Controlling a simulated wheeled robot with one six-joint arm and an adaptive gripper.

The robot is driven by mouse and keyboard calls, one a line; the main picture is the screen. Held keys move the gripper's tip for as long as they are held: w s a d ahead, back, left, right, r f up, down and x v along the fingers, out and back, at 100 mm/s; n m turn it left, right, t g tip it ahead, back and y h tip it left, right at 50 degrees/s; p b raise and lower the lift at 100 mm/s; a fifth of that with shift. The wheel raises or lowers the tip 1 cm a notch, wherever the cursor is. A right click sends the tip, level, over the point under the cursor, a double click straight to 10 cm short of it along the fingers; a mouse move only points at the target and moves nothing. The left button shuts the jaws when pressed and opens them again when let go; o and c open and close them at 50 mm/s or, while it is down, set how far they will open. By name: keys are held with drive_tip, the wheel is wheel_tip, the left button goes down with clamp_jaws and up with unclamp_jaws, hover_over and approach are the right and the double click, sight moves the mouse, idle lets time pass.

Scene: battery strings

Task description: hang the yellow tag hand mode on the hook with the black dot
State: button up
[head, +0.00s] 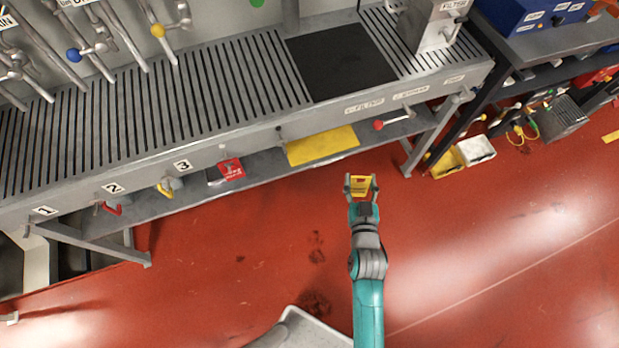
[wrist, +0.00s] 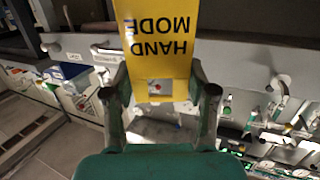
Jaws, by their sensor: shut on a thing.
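The yellow tag (head: 359,188) is held between the two fingers of my gripper (head: 361,181), in front of the bench and above the red floor. In the wrist view the tag (wrist: 155,38) reads HAND MODE upside down and has a square hole near the gripper (wrist: 160,92). In the head view a small hook with a dark end (head: 280,132) is on the bench front, up and left of my gripper and apart from the tag. It may be the black-dot hook, but the dot is too small to be sure.
Left along the bench front (head: 300,118) are a red tag (head: 230,168), a yellow handle (head: 166,188) and a red handle (head: 110,208). A red-knobbed piece (head: 379,125) and a yellow sheet (head: 322,145) are near my gripper. Open red floor lies around my arm.

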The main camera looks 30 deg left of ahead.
sight(284, 149)
drive_tip(key=s+a+r+n+g+y, duration=0.4)
drive_tip(key=s+a+r, duration=0.2)
drive_tip(key=s+a, duration=0.6)
drive_tip(key=shift+r+x, duration=0.3)
drive_tip(key=shift+x, duration=1.55)
drive_tip(key=shift+r+x, duration=0.35)
drive_tip(key=shift+x, duration=1.5)
drive_tip(key=shift+r+x, duration=0.3)
drive_tip(key=shift+x, duration=1.6)
drive_tip(key=shift+w+a+f, duration=0.5)
drive_tip(key=shift+w+a, duration=0.05)
drive_tip(key=shift+w, duration=0.05)
drive_tip(key=o, duration=1)
